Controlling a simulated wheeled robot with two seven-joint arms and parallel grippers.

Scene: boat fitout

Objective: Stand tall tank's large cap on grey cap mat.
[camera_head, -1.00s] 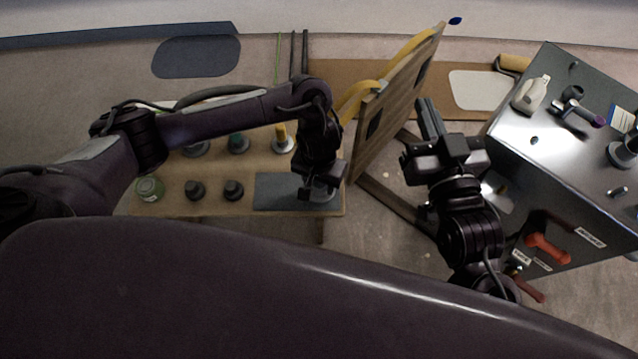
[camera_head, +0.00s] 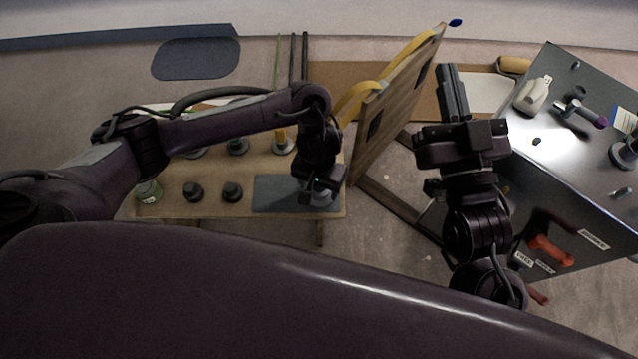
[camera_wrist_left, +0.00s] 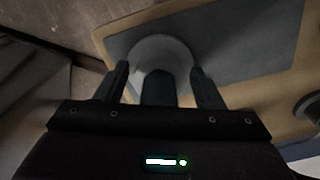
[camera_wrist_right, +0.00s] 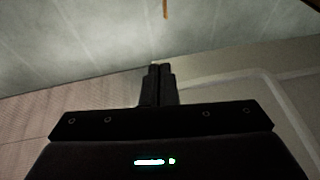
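The large cap (camera_wrist_left: 158,53), a pale grey disc with a dark upright knob (camera_wrist_left: 158,88), stands on the grey cap mat (camera_wrist_left: 262,42) near its corner. In the head view the cap (camera_head: 321,199) shows partly under my left gripper (camera_head: 318,188), at the right end of the mat (camera_head: 275,194). In the left wrist view my left gripper (camera_wrist_left: 160,82) is open, its fingers on either side of the knob with a gap at each side. My right gripper (camera_head: 453,92) is shut and empty, raised beside the steel tank (camera_head: 560,190); its fingers (camera_wrist_right: 157,82) touch.
The wooden table (camera_head: 215,205) also carries several dark-knobbed caps (camera_head: 193,191) and a green-labelled jar (camera_head: 149,191). A leaning wooden panel (camera_head: 392,105) with a yellow hose stands between my arms. The tank top holds a white bottle (camera_head: 533,94) and several fittings.

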